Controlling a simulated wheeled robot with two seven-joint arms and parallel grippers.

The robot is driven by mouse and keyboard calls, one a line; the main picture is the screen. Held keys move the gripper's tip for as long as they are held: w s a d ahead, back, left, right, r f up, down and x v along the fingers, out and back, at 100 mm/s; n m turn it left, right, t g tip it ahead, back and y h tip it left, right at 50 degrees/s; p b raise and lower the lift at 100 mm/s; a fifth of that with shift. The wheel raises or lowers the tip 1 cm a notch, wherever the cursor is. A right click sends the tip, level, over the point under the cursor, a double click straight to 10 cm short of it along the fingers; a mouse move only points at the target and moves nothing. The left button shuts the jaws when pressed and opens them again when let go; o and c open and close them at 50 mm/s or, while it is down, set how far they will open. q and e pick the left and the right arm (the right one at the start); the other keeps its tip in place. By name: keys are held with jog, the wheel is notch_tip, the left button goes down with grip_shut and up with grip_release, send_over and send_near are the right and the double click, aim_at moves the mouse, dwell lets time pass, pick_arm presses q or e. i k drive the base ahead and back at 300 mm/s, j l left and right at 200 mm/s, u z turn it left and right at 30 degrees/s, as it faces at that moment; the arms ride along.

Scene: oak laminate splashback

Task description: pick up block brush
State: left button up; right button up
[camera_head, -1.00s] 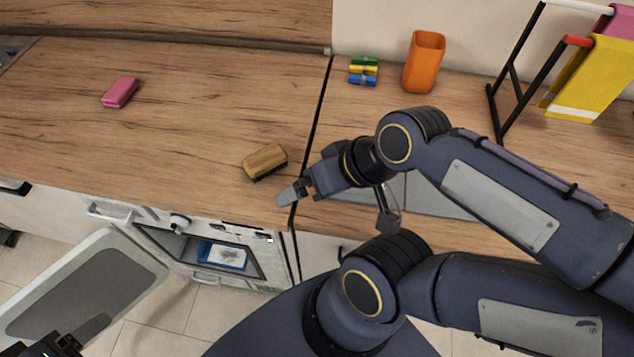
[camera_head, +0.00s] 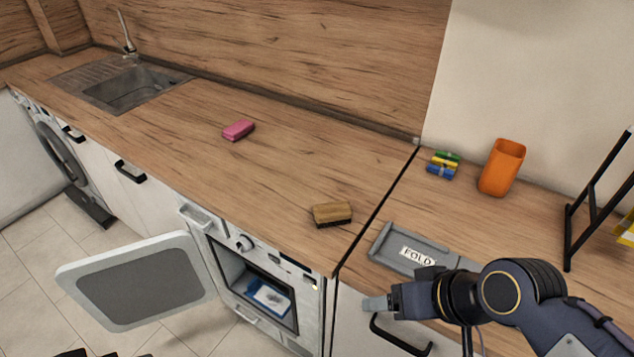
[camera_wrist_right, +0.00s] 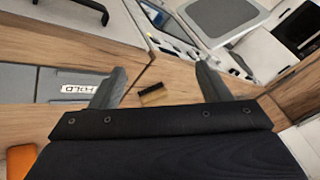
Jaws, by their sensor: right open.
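The block brush (camera_head: 332,211), with a tan wooden block and dark bristles below, lies on the wooden counter near its front edge, left of the dark seam. My right gripper (camera_head: 376,303) is in front of the counter edge, below and right of the brush and apart from it. In the right wrist view the brush (camera_wrist_right: 153,95) shows between the two spread fingers of my right gripper (camera_wrist_right: 160,82), farther off; the gripper is open and empty. Dark parts at the bottom left edge of the head view may be my left gripper (camera_head: 75,353); its jaws cannot be made out.
A pink block (camera_head: 239,130) lies farther left. A grey tray marked FOLD (camera_head: 385,240), coloured clips (camera_head: 443,166), an orange cup (camera_head: 502,167) and a black rack (camera_head: 592,205) are to the right. An open appliance door (camera_head: 140,280) juts out below the counter.

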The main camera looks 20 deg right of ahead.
aim_at(342, 211)
jog(key=i+j+z, duration=0.25)
jog(key=i+z, duration=0.2)
jog(key=z, duration=1.6)
jog(key=i+j, duration=0.05)
jog(key=j, duration=0.05)
